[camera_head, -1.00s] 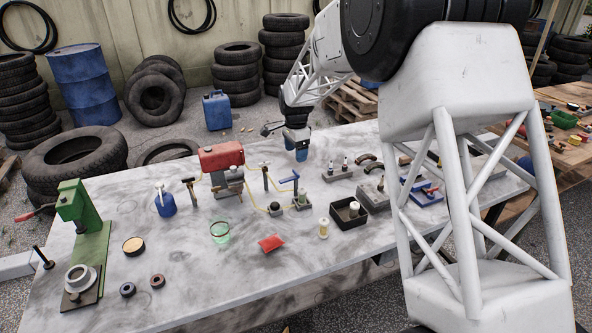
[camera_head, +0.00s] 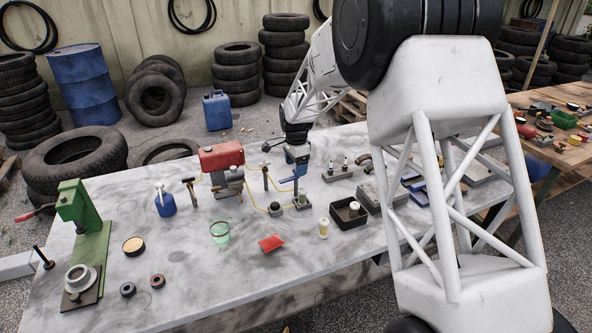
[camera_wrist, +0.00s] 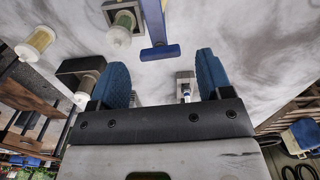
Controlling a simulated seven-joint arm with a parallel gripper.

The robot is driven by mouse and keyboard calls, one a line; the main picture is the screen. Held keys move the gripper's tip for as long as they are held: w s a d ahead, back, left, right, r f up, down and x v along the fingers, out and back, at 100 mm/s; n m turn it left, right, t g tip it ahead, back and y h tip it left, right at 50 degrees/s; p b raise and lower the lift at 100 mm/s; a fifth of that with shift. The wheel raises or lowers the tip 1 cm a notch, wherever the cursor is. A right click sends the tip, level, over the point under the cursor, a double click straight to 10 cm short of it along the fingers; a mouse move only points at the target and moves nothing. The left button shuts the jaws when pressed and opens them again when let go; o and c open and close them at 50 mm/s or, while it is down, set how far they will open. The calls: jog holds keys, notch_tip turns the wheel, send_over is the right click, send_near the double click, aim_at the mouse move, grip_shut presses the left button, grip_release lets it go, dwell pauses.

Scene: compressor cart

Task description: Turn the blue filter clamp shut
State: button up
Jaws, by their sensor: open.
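The blue filter clamp (camera_head: 287,180) is a blue crossbar handle on an upright stem beside a small filter (camera_head: 302,200) on the table. In the wrist view the blue crossbar (camera_wrist: 160,52) lies ahead of the jaws, roughly midway between them sideways. The filter (camera_wrist: 120,28) shows to its left. My gripper (camera_head: 299,168) is just above and right of the handle in the head view. Its two blue-padded fingers (camera_wrist: 163,80) are wide apart and no handle is between them. Contact with the handle cannot be told.
A black tray with a pale filter (camera_head: 347,212) stands to the right. A red tank (camera_head: 221,156) and a second post (camera_head: 265,176) stand to the left. A red wedge (camera_head: 271,243) and a pale filter element (camera_head: 323,228) lie in front. Bare table (camera_head: 200,290) is at front left.

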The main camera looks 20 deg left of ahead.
jog(key=shift+f, duration=1.05)
jog(key=c, duration=0.9)
